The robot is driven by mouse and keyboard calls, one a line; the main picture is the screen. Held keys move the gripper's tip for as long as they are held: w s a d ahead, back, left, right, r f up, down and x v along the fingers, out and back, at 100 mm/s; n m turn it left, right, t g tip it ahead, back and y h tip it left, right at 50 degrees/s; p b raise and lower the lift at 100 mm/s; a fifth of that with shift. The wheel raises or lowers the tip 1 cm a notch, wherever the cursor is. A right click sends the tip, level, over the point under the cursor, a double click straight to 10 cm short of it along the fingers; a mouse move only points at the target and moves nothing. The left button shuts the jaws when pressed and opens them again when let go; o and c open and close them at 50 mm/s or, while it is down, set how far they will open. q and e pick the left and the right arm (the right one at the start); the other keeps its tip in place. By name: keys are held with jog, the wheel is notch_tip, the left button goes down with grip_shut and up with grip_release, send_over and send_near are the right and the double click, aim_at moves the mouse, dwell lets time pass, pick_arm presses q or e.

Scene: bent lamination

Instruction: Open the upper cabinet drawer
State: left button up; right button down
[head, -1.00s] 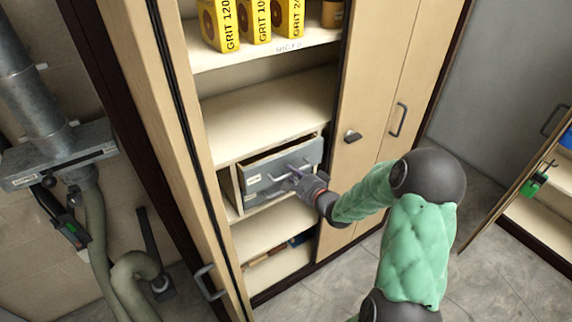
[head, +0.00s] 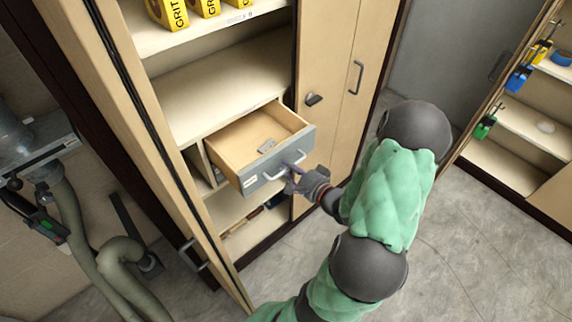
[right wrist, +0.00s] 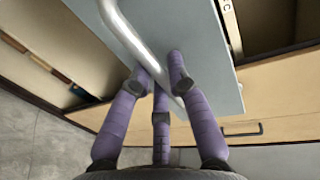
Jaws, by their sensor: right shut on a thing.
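The upper cabinet drawer (head: 250,183) stands well out of the cabinet, with its pale wooden inside showing and a small grey item (head: 267,145) in it. Its grey front has a white label and a bar handle (head: 272,176). My right gripper (head: 291,174) is shut on the handle. In the right wrist view, the purple-grey fingers (right wrist: 160,82) close around the silver handle (right wrist: 128,36) in front of the grey drawer front (right wrist: 185,25). My left gripper is not in view.
The tall cabinet has a closed door (head: 325,75) right of the drawer and an open door (head: 125,130) at left. Yellow grit boxes (head: 205,6) stand on the shelf above. Hoses (head: 85,245) hang at left. A second open cabinet (head: 520,120) stands at right. The floor (head: 450,260) between is clear.

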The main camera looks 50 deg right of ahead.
jog(key=c, duration=1.2)
grip_release()
jog(key=shift+o, duration=0.2)
jog(key=shift+s, duration=0.1)
jog(key=v, duration=1.1)
jog(key=shift+s, duration=0.35)
jog(key=shift+a+r, duration=0.1)
jog(key=shift+r, duration=0.05)
